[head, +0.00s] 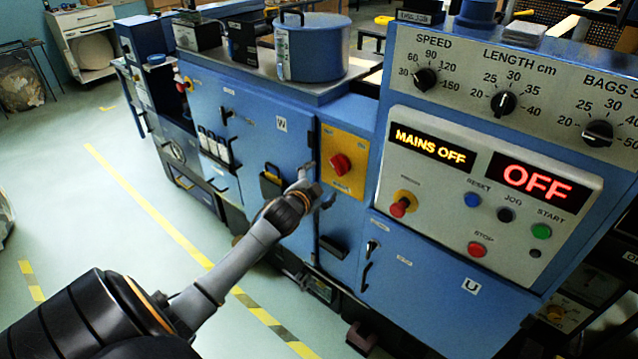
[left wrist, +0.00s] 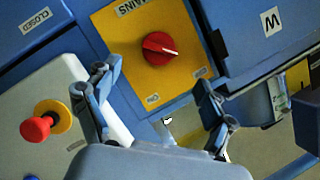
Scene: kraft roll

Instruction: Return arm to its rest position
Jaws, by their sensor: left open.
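My left arm reaches from the lower left in the head view. Its gripper (head: 304,186) is beside the yellow mains plate on the blue machine, just left of and below the red rotary knob (head: 340,165). In the left wrist view the left gripper (left wrist: 160,95) is open, with its two fingers apart and nothing between them. The red knob (left wrist: 160,46) on the yellow plate (left wrist: 122,40) lies ahead of the fingers, apart from them. The display on the panel reads MAINS OFF (head: 432,147). My right gripper is not in view.
A control panel (head: 450,185) with a red OFF display (head: 538,182) and several buttons stands right of the gripper. A red emergency button (left wrist: 36,129) projects near the left finger in the wrist view. A blue pot (head: 318,50) sits on top. Open floor (head: 70,230) lies left.

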